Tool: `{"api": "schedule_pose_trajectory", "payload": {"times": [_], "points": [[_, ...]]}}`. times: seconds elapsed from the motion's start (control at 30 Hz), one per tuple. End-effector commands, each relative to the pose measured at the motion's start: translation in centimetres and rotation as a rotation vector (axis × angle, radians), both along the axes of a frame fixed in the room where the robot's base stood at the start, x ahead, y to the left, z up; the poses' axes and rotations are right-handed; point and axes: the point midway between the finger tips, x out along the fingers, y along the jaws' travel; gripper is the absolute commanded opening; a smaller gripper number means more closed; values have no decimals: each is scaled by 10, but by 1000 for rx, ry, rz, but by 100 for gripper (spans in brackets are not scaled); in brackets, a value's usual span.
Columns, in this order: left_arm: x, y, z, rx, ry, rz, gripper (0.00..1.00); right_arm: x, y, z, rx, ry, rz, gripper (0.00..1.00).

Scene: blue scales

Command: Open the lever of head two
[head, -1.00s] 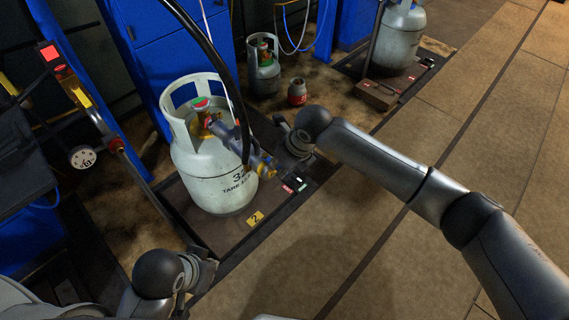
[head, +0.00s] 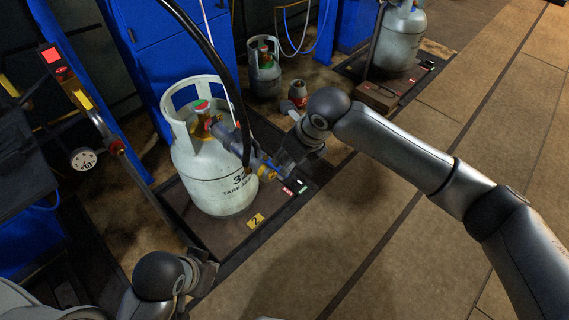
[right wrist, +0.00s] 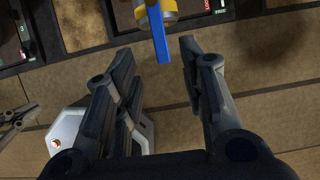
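Head two (head: 254,160) is a grey-blue filling head with a yellow part, at the valve side of the white gas cylinder (head: 222,182) by the yellow "2" tag. In the right wrist view its blue lever (right wrist: 158,36) hangs from the yellow fitting (right wrist: 162,10). My right gripper (head: 285,158) is beside the head, on its right. In the right wrist view this gripper (right wrist: 162,62) is open, with the lever's end between and just beyond its fingertips; no contact shows. My left gripper (head: 208,272) is low at the left, away from the cylinder; its fingers are unclear.
The cylinder stands on a dark scale platform (head: 225,238). A black hose (head: 215,60) arches down to the head. A small grey cylinder (head: 264,72) and a small red-grey bottle (head: 298,92) stand behind. The tiled floor (head: 400,240) at right is clear.

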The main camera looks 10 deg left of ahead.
Motion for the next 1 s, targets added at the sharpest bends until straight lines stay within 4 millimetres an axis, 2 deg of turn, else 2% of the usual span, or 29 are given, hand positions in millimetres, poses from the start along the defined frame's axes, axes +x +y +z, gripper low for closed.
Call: {"api": "schedule_pose_trajectory", "payload": {"times": [0.03,0.2,0.33,0.9,1.0], "points": [[0,0,0,0,0,0,0,-1,-3,11,1,-4,1,38],[0,0,0,0,0,0,0,-8,-12,37,1,-1,1,38],[0,0,0,0,0,-1,0,-12,-16,47,0,0,-1,38],[0,0,0,1,0,-1,0,-13,-17,51,1,2,0,38],[0,0,0,0,0,-1,0,-20,-7,50,44,21,14,38]]}}
